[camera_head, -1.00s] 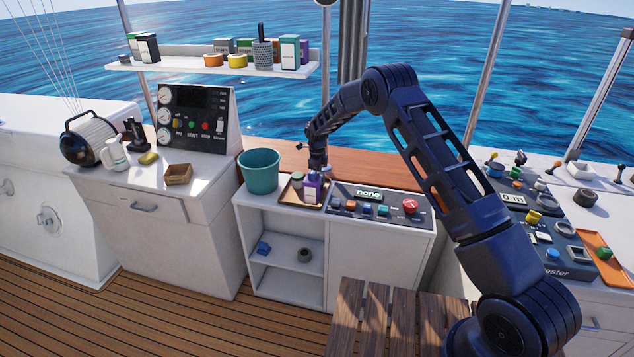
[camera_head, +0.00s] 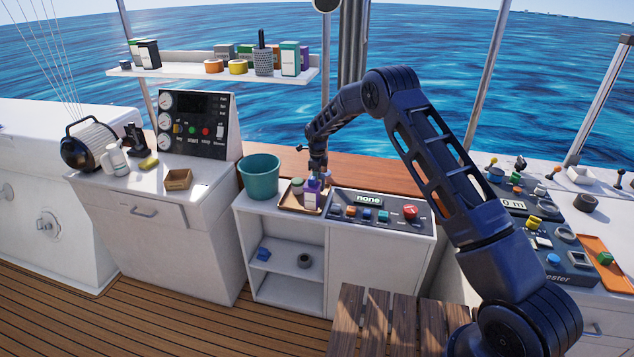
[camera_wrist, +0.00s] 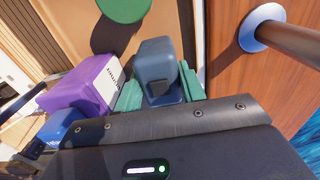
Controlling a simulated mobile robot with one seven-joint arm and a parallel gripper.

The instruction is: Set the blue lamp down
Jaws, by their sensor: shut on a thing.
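My gripper (camera_wrist: 160,92) is shut on a dark blue-grey block-shaped thing, which I take for the blue lamp (camera_wrist: 158,62); its teal fingers press on both sides of it. In the head view my gripper (camera_head: 317,176) is at the wooden tray (camera_head: 291,206) on the white cabinet, and the lamp is hard to make out there. In the wrist view the lamp is over or on the tray surface (camera_wrist: 163,18); I cannot tell whether it touches. A purple box (camera_wrist: 82,86) is close on its left.
A green-topped jar (camera_wrist: 124,6) stands in the tray beside the purple box. A teal bucket (camera_head: 259,178) is left of the tray, and a button panel (camera_head: 378,209) is right of it. A blue thing (camera_head: 263,254) and a dark ring (camera_head: 304,260) lie on the shelf below.

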